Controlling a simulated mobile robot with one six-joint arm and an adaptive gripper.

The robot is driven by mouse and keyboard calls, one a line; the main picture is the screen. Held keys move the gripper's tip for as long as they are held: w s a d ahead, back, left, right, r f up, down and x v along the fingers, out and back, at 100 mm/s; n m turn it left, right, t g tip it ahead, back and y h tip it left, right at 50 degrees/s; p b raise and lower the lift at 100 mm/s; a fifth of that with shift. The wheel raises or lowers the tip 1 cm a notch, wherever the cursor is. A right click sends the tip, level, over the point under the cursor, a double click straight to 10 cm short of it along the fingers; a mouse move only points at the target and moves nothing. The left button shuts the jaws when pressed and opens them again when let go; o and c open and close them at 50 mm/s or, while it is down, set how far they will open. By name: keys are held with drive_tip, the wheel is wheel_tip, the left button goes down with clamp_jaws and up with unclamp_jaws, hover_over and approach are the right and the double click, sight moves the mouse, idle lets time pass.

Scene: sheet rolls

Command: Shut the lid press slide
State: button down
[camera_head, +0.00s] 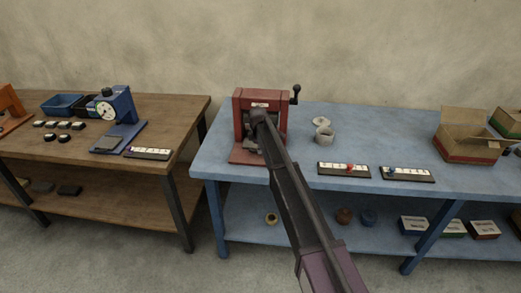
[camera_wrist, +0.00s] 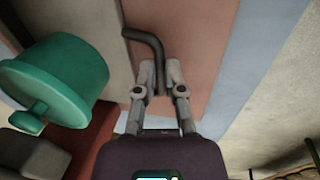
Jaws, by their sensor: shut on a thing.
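The red press (camera_head: 243,102) stands at the left end of the blue table, its front partly hidden by my arm. In the wrist view, my gripper (camera_wrist: 157,75) is shut on a dark bent handle (camera_wrist: 146,37), with the fingers on either side of its lower part. In the head view, my gripper (camera_head: 258,117) is at the front of the press. A green cylinder with a small knob (camera_wrist: 60,80) is left of the fingers in the wrist view. How far the slide is open cannot be told.
A whitish pot (camera_head: 325,136) and two marked strips (camera_head: 343,168) (camera_head: 407,174) lie right of the press on the blue table (camera_head: 385,135). An open carton (camera_head: 470,145) is farther right. A wooden table (camera_head: 185,125) with a blue device (camera_head: 120,105) stands left across a gap.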

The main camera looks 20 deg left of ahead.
drive_tip(key=shift+w+a, duration=0.25)
drive_tip(key=shift+w, duration=0.65)
drive_tip(key=shift+w+a, duration=0.2)
drive_tip(key=shift+w, duration=0.7)
drive_tip(key=c, duration=0.7)
unclamp_jaws()
drive_tip(key=shift+w, duration=0.1)
